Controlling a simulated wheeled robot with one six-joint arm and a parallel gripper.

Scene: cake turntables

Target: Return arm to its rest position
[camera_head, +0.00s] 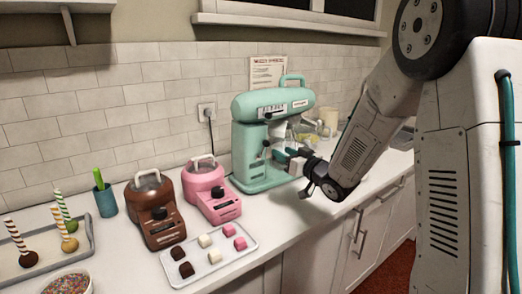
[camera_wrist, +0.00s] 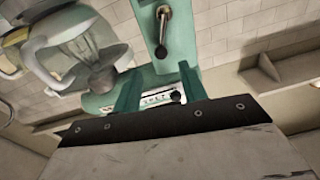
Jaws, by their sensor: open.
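My arm reaches in from the right in the head view. My gripper (camera_head: 287,154) is in front of the teal stand mixer (camera_head: 250,150), close to its column. In the wrist view, the two teal fingers of my gripper (camera_wrist: 160,88) stand apart with nothing held between them. A lever with a dark knob (camera_wrist: 163,14) on the mixer's teal body shows just beyond the fingers. I cannot tell whether the fingers touch the mixer. The mixer's whisk and bowl (camera_wrist: 80,55) show at the upper left of the wrist view, and are partly hidden in the head view.
A pink melter (camera_head: 222,206), a brown melter (camera_head: 165,234) and a tray of sweets (camera_head: 208,272) stand left of the mixer. A teal cup (camera_head: 105,201) and a grey tray with cake pops (camera_head: 85,234) are farther left. Cabinets with handles (camera_head: 358,226) run below the counter.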

